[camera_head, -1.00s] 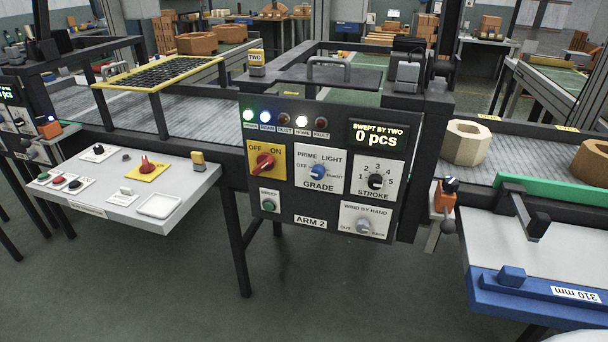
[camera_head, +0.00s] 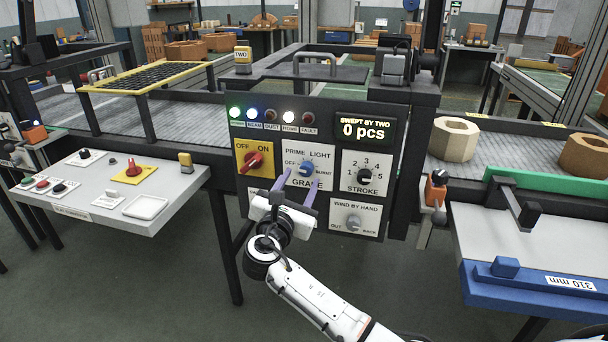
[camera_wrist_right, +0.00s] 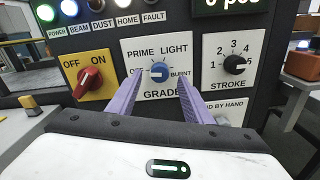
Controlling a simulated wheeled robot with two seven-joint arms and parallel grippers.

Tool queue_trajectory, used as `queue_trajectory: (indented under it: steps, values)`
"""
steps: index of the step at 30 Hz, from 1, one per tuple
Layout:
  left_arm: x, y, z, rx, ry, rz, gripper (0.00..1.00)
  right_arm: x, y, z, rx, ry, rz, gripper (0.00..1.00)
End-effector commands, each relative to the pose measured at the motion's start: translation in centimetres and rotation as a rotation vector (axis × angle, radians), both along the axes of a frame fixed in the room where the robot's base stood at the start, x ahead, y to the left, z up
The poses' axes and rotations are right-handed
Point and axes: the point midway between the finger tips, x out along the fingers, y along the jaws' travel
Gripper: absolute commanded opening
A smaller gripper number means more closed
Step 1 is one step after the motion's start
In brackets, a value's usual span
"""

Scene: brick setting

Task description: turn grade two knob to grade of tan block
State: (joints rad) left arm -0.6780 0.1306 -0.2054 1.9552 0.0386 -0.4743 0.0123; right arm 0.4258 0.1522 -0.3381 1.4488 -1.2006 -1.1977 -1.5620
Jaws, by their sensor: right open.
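The blue grade knob (camera_head: 306,169) sits on a white plate on the dark ARM 2 panel, with PRIME, LIGHT, OFF and BURNT around it. It also shows in the right wrist view (camera_wrist_right: 160,72); its exact pointer direction is too small to tell surely. My right gripper (camera_head: 298,178) is open, its purple fingers (camera_wrist_right: 160,84) pointing at the panel, one on each side of the knob. I see no clear contact. The tan block (camera_head: 454,140), a pale hollow octagonal piece, stands on the belt right of the panel. My left gripper is not in view.
The red OFF/ON switch (camera_head: 254,161) is left of the grade knob and the black stroke knob (camera_head: 364,177) is right of it. The wind-by-hand knob (camera_head: 353,222) is below. A browner hollow block (camera_head: 585,156) stands farther right on the belt.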

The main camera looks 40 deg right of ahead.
Motion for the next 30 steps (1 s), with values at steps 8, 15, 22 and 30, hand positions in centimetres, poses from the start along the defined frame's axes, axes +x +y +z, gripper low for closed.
queue_trajectory:
  steps: [8,15,22,30]
  values:
    - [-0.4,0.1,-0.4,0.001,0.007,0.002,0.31,2.5,-3.0,-0.1,0.000,0.000,0.000,0.46]
    - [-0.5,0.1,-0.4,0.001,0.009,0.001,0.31,3.0,-3.5,-0.1,0.002,0.000,0.001,0.46]
    - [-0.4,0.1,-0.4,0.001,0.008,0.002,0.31,2.9,-3.4,-0.1,0.002,0.000,0.001,0.31]
    - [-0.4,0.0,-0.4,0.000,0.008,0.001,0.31,2.9,-3.4,-0.1,0.003,-0.001,0.001,0.05]
